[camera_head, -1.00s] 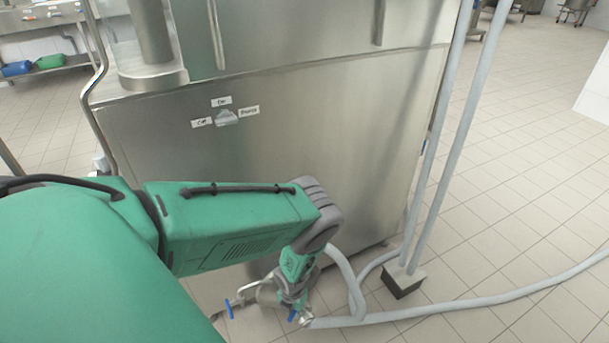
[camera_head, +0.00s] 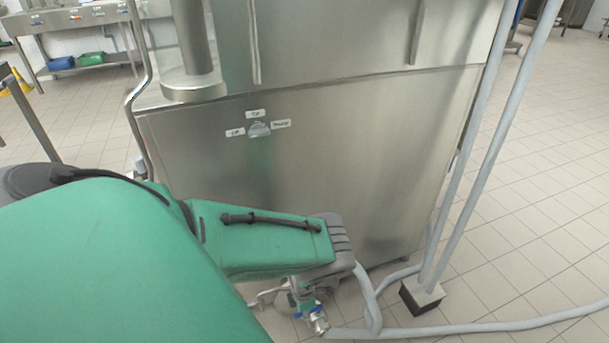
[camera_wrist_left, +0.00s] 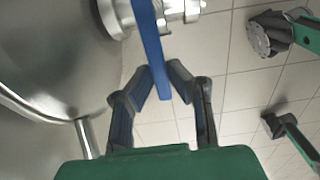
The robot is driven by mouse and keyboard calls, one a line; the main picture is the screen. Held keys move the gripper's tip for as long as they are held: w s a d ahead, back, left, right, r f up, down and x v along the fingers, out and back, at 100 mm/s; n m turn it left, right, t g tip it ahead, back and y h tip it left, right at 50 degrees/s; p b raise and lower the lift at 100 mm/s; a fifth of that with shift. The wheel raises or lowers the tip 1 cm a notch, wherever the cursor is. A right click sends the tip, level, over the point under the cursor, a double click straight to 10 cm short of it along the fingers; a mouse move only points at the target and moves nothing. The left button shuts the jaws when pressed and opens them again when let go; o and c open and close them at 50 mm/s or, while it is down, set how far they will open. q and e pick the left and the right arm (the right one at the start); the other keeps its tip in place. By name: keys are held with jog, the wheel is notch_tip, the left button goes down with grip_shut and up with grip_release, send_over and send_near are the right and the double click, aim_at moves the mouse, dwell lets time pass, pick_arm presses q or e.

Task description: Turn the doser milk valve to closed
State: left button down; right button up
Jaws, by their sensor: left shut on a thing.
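The blue valve handle (camera_wrist_left: 150,40) runs down from the top of the left wrist view, beside the steel pipe fittings (camera_wrist_left: 182,9). My left gripper (camera_wrist_left: 162,72) is shut on this handle, with one fingertip on each side near its lower end. In the head view, a small part of a blue handle shows on the steel valve (camera_head: 317,322), low beside the machine. My left forearm hides most of the gripper and part of the valve there. My right gripper is not seen.
The steel machine (camera_head: 330,170) has a selector knob (camera_head: 259,130) with labels around it. A grey hose (camera_head: 460,328) runs along the floor from the valve. Two upright grey pipes (camera_head: 480,160) meet a dark block (camera_head: 421,297). Tiled floor is open on the right.

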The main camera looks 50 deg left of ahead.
pick_arm(q)
jog(key=shift+w+a+r, duration=0.15)
jog(key=shift+w, duration=0.25)
jog(key=c, duration=1.5)
grip_release()
jog(key=shift+c, duration=0.2)
jog(key=shift+s, duration=0.2)
jog(key=shift+r, duration=0.3)
notch_tip(320, 180, up, 11)
jog(key=shift+r, duration=0.1)
